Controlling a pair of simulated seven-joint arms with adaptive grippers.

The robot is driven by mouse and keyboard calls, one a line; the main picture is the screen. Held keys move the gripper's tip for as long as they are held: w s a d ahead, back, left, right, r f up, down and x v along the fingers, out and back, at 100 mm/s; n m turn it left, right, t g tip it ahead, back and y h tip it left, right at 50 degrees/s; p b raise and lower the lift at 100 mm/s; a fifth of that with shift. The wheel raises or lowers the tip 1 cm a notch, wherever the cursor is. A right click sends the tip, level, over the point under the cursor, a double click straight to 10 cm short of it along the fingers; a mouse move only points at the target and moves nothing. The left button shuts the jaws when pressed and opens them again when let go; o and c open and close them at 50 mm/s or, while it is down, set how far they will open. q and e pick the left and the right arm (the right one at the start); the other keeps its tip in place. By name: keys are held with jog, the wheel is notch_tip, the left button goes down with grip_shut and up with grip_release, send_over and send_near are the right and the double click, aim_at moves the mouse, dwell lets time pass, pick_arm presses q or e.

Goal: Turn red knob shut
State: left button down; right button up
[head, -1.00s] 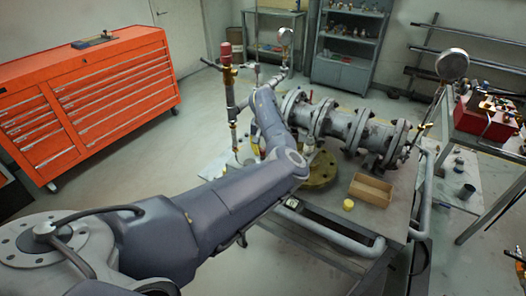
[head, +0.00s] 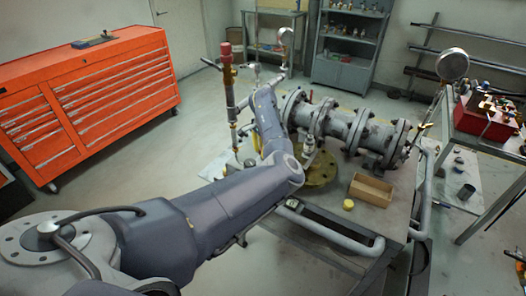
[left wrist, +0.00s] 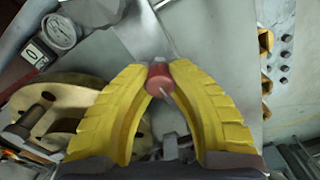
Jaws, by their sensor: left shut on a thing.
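The red knob (left wrist: 160,86) shows in the left wrist view between the yellow fingers of my left gripper (left wrist: 158,68). The fingers arch inward and are shut on it near their tips. A thin pale rod or pin shows at the knob's lower side. In the head view my left arm reaches over the bench and hides most of the hand and the knob. The grey flanged pipe (head: 345,127) lies on the bench to the right of the arm. My right gripper is in neither view.
A red-capped upright fitting (head: 226,52) stands left of my forearm. A round gauge (left wrist: 62,31) and a brass flange (left wrist: 58,100) are near the fingers.

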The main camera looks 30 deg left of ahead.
pick_arm(q)
jog(key=shift+r+m, duration=0.1)
jog(key=shift+m, duration=0.3)
jog(key=c, duration=1.1)
grip_release()
jog(key=shift+o, duration=0.2)
notch_tip(320, 180, up, 12)
